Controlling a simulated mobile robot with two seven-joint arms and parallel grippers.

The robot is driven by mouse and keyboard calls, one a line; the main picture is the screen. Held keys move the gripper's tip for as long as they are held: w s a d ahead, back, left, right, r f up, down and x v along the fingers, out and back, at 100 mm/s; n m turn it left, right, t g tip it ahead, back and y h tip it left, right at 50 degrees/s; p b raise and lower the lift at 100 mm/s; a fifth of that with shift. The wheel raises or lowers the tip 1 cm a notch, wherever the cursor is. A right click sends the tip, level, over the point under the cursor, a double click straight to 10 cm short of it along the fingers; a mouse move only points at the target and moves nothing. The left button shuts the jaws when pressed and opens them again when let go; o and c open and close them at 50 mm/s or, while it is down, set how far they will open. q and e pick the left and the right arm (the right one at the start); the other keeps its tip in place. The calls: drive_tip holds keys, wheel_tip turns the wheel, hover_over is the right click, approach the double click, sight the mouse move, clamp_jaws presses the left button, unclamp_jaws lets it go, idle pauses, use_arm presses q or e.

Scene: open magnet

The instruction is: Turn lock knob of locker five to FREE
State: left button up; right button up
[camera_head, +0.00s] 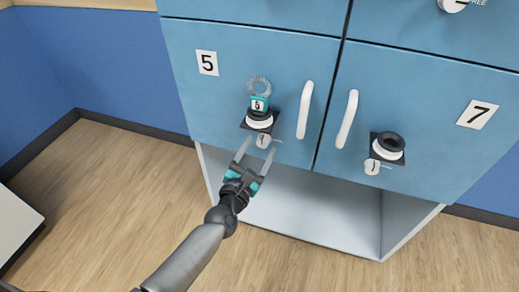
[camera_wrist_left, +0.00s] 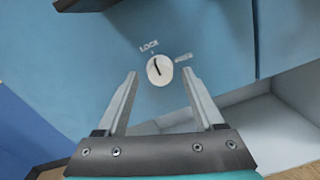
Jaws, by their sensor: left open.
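Locker five is the blue door (camera_head: 192,92) with a white "5" label. Its lock knob (camera_head: 263,141) is a small white disc below a black and white round fitting (camera_head: 259,118). In the left wrist view the knob (camera_wrist_left: 159,70) has a dark pointer line tilted toward the LOCK lettering; the lettering to its right is blurred. My left gripper (camera_head: 255,153) is open and empty, just below the knob in the head view. In the wrist view its fingers stand on either side of and below the knob, apart from it. My right gripper is out of view.
A teal "5" tag with a grey ring (camera_head: 260,87) is at the fitting above the knob. A white handle (camera_head: 305,110) stands to its right. Locker seven (camera_head: 440,121) has its own handle and knob. An open white compartment (camera_head: 310,208) lies below.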

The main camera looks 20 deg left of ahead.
use_arm(q)
drive_tip(key=shift+w, duration=0.45)
clamp_jaws()
idle(0.3)
